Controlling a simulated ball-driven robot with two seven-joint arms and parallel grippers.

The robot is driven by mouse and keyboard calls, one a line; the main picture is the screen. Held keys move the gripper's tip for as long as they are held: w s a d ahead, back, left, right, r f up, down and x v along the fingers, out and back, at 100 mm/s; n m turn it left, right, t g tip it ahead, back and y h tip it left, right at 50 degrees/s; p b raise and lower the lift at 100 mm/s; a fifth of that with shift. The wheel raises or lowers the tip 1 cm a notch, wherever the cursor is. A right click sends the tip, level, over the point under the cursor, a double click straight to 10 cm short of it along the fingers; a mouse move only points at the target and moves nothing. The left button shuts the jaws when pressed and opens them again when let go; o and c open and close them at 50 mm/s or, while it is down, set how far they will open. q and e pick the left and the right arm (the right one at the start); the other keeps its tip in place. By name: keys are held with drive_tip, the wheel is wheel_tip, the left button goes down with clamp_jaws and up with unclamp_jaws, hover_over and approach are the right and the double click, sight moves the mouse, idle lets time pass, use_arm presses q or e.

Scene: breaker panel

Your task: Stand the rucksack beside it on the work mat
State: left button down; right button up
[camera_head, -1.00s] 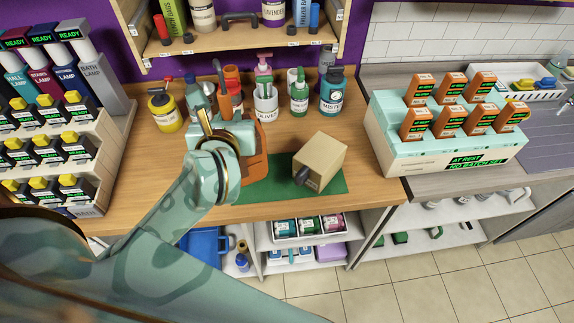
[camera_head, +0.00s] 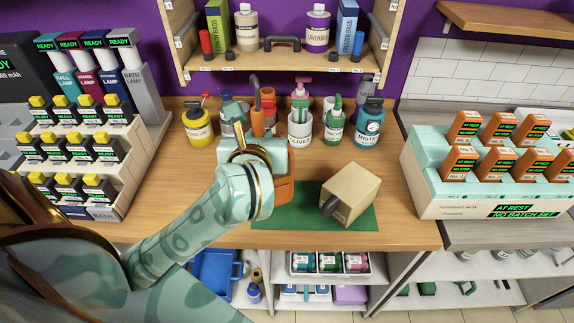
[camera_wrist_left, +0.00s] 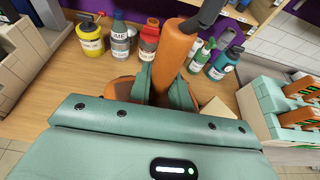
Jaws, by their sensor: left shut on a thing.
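My left gripper (camera_head: 270,155) is shut on an orange-brown rucksack (camera_head: 285,190) at the left end of the green work mat (camera_head: 350,222). In the left wrist view an upright orange part (camera_wrist_left: 174,58) with a dark top stands between the teal fingers, and rounded orange parts show below them. My wrist hides much of the rucksack in the head view, and I cannot tell whether its bottom touches the mat. A beige block-shaped thing (camera_head: 352,186) with a dark grey cylinder on its front lies tilted on the mat, just right of the rucksack. My right gripper is not in view.
Behind the mat stand a yellow jar (camera_head: 198,128), a white pump bottle (camera_head: 300,127), a green bottle (camera_head: 333,128) and a blue bottle (camera_head: 368,125). A stepped lamp rack (camera_head: 110,175) is at left, a teal-and-cream case (camera_head: 455,200) at right. The wooden counter left of the mat is partly bare.

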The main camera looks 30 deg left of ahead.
use_arm(q)
drive_tip(key=w+f+b, duration=0.4)
drive_tip(key=w+f, duration=0.3)
drive_tip(key=f, duration=0.3)
drive_tip(key=shift+w+d, duration=0.25)
drive_tip(key=shift+d, duration=0.2)
drive_tip(key=c, duration=1.7)
unclamp_jaws()
drive_tip(key=shift+f, duration=0.2)
drive_tip(key=o, duration=0.4)
drive_tip(key=shift+r, duration=0.1)
